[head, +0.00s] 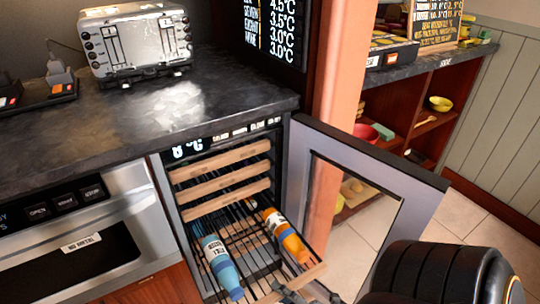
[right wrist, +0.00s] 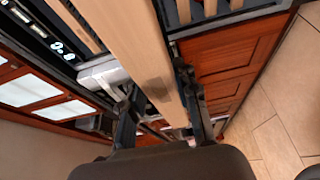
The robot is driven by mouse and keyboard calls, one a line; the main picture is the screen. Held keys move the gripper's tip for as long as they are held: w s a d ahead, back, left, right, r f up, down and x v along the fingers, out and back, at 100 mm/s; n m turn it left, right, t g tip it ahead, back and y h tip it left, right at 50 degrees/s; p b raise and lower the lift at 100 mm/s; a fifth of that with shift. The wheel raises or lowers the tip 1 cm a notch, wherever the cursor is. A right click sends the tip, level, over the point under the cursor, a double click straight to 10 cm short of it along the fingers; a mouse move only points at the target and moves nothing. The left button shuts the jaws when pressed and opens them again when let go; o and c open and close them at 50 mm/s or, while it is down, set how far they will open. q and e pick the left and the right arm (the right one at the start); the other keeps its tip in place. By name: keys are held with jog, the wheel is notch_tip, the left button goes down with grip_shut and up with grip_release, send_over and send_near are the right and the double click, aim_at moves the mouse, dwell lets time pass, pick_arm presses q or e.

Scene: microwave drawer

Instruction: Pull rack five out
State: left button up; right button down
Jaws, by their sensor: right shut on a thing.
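The wine cooler's glass door (head: 420,190) stands open to the right. Several racks with pale wooden fronts (head: 220,157) sit pushed in at the top. Below them a wire rack is drawn out, with a wooden front bar (head: 310,275) at the bottom of the head view. A blue bottle (head: 216,258) and an orange bottle (head: 285,235) lie in the cooler below the pushed-in fronts. My right gripper (head: 294,293) is shut on that bar; the right wrist view shows its fingers on either side of the wood (right wrist: 140,45). I cannot read a rack number. My left gripper is out of view.
A dark countertop (head: 150,120) with a toaster (head: 138,42) is above the cooler. A steel microwave drawer (head: 85,235) stands to the left. Shelves (head: 405,110) with bowls are behind the open door. Tiled floor shows to the right.

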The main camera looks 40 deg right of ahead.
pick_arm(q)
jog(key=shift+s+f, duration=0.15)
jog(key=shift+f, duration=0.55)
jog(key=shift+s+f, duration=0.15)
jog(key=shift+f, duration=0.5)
pick_arm(e)
jog(key=shift+s+a, duration=0.25)
jog(key=shift+s, duration=0.65)
jog(key=shift+s+a, duration=0.2)
jog(key=shift+s, duration=0.65)
jog(key=c, duration=1)
grip_release()
jog(key=shift+o, duration=0.2)
jog(key=s+d, duration=0.2)
jog(key=s, duration=1)
jog(key=shift+w, duration=0.1)
